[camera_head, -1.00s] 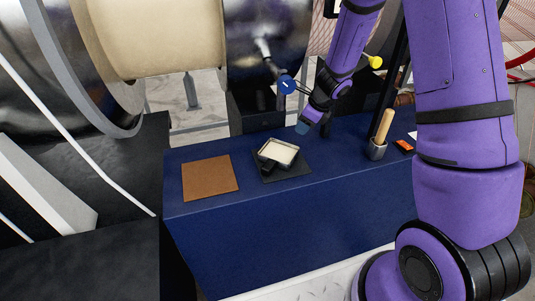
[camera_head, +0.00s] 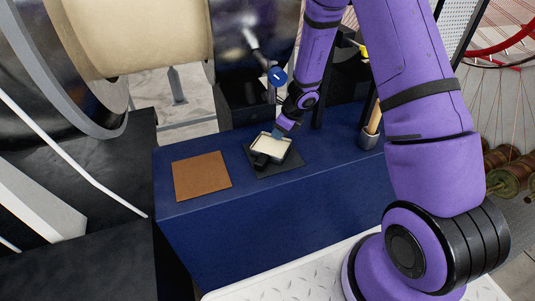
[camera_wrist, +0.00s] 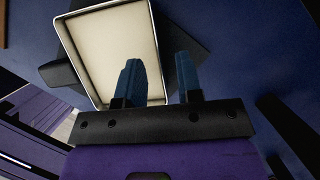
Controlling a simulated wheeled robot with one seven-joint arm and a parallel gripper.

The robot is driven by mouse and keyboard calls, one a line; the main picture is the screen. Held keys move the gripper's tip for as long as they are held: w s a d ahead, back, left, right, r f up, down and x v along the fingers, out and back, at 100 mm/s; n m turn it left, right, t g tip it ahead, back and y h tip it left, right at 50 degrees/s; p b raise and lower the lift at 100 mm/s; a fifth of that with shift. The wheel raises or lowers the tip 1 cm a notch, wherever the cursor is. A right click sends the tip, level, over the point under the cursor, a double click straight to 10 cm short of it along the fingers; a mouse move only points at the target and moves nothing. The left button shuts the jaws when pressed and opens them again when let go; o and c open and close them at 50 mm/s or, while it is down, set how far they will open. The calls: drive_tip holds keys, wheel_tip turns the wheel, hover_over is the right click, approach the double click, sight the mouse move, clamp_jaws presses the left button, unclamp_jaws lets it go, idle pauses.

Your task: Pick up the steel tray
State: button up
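The steel tray (camera_head: 277,143) is a shallow rectangle with a pale cream inside and a thin bright rim. It lies on a dark square mat (camera_head: 288,166) on the blue bench. In the wrist view the tray (camera_wrist: 100,45) fills the upper left. My gripper (camera_head: 279,134) is at the tray's far right edge in the head view. In the wrist view my gripper (camera_wrist: 156,62) is open, its two blue fingers apart. One finger overlaps the tray's inside and the other lies beyond its rim. I cannot tell whether they touch it.
A small black block (camera_head: 260,159) sits against the tray's near left corner. A brown square mat (camera_head: 202,176) lies to the left on the blue bench (camera_head: 235,225). A cup with a wooden-handled tool (camera_head: 369,138) stands to the right. A blue round knob (camera_head: 277,75) is behind.

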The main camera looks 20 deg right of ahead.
drive_tip(key=shift+x, duration=1.45)
clamp_jaws()
drive_tip(key=shift+r, duration=0.1)
